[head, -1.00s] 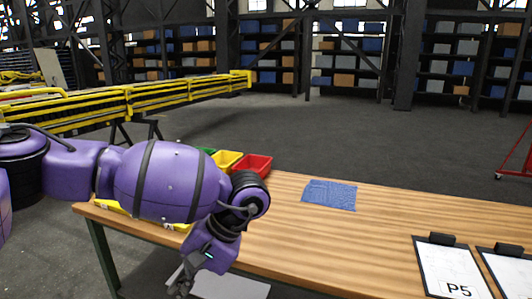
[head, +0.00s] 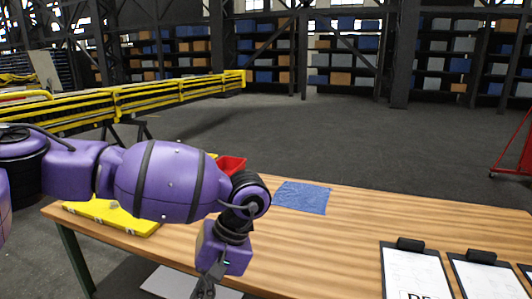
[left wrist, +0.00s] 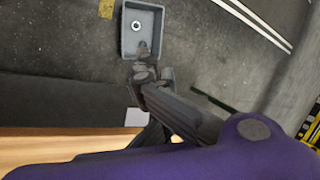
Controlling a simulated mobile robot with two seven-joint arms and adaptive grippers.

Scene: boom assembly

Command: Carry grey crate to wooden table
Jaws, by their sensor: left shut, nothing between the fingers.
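The wooden table (head: 320,235) fills the lower right of the head view; its edge (left wrist: 40,145) shows at the lower left of the left wrist view. The grey crate (left wrist: 127,45) is on the dark floor at the top of the left wrist view, with a small round thing inside. I cannot make the crate out in the head view. My left gripper (head: 206,287) hangs in front of the table's near edge, shut and empty. In the left wrist view its fingertips (left wrist: 143,48) overlap the crate's near part; I cannot tell whether they touch it. My right gripper is out of view.
On the table are a blue cloth (head: 301,197), a red bin (head: 231,164), a yellow case (head: 110,214) and clipboards (head: 415,272). A pale flat panel (head: 165,283) lies below the table's near edge. Yellow rails (head: 120,103) stand behind left. Floor beyond the table is open.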

